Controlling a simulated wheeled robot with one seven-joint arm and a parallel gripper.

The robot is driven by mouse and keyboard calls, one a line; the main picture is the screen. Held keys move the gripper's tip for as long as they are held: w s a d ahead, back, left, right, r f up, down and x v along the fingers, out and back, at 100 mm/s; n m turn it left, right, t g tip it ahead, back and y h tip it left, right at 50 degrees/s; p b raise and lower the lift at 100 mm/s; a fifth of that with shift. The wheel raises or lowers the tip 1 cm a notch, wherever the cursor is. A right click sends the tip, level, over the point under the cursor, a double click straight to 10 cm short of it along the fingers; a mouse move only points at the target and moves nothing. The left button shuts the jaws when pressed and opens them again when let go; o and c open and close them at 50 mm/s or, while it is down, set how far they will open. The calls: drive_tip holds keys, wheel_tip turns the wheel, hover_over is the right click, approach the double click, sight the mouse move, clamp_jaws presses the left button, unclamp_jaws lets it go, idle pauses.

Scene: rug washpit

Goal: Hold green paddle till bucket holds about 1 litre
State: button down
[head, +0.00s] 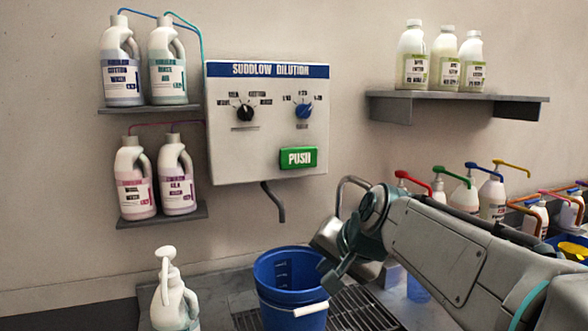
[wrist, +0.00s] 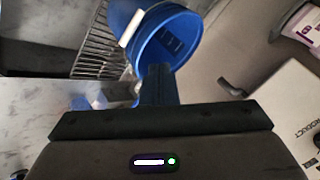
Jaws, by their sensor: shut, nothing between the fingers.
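The green paddle marked PUSH (head: 297,158) is on the lower right of the white dilution panel (head: 240,130). Nothing touches it. A bent grey spout (head: 274,203) hangs under the panel. The blue bucket (head: 290,311) stands upright below it, with a white handle grip and dark marks on its inner wall. I cannot make out any liquid level. My gripper (head: 332,277) is shut and empty, just right of the bucket's rim and well below the paddle. In the wrist view its closed fingers (wrist: 156,82) overlap the bucket (wrist: 150,45); contact is unclear.
The panel has a black knob (head: 245,113) and a blue knob (head: 303,111). Bottles stand on shelves at left and upper right. A white spray bottle (head: 170,297) is left of the bucket. Pump bottles (head: 493,197) line the right wall behind my arm. A metal grate (head: 362,312) lies beneath.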

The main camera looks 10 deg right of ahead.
drive_tip(key=w+d+r+m+t+b, duration=0.3)
drive_tip(key=w+r+m+t, duration=0.3)
drive_tip(key=w+r, duration=0.9)
drive_tip(key=shift+d+r+m, duration=0.6)
drive_tip(key=shift+r+m, duration=0.05)
drive_tip(key=shift+m, duration=0.65)
drive_tip(key=p, duration=0.3)
approach(299, 155)
drive_tip(key=w+f, duration=0.1)
drive_tip(key=w, duration=0.1)
drive_tip(key=w+f, duration=0.2)
drive_tip(key=shift+w+a+f, duration=0.2)
drive_tip(key=shift+w+f, duration=0.05)
drive_tip(key=shift+w, duration=0.05)
drive_tip(key=shift+x, duration=0.8)
drive_tip(key=shift+w+r, duration=0.1)
drive_tip(key=shift+r, duration=0.1)
drive_tip(key=shift+w+a+r+p, duration=0.15)
drive_tip(key=shift+w+r+p, duration=0.1)
drive_tip(key=shift+w+p, duration=0.65)
drive_tip(key=shift+s, duration=0.1)
drive_tip(key=shift+a+r, duration=0.15)
drive_tip(key=shift+r, duration=0.05)
